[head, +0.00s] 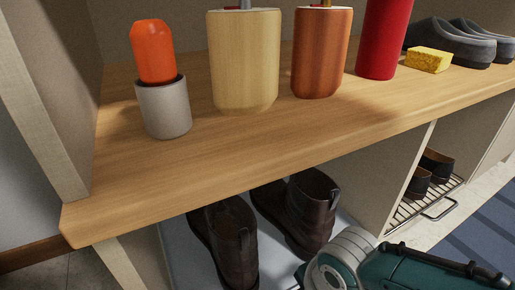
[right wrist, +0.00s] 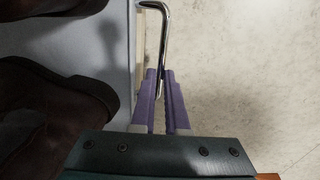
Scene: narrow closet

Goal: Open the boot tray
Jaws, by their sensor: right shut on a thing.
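The boot tray (head: 178,258) is a pale grey-blue tray low under the wooden shelf, at the bottom of the head view. A pair of dark brown boots (head: 232,240) stands on it. In the right wrist view the tray (right wrist: 121,62) lies at the left, with the dark boots partly in view. A bent chrome handle (right wrist: 163,30) runs along the tray's front edge. My right gripper (right wrist: 161,76) is shut on this handle with its purple fingers. In the head view its fingers are out of sight. My left gripper is not in view.
The wooden shelf (head: 150,183) above holds an orange-topped grey container (head: 163,105), a cream bottle (head: 243,60), a brown bottle (head: 321,50), a red cylinder (head: 383,40), a yellow sponge (head: 428,60) and grey shoes (head: 447,42). A wire rack (head: 408,212) with shoes is at right. Pale floor (right wrist: 250,70) is clear.

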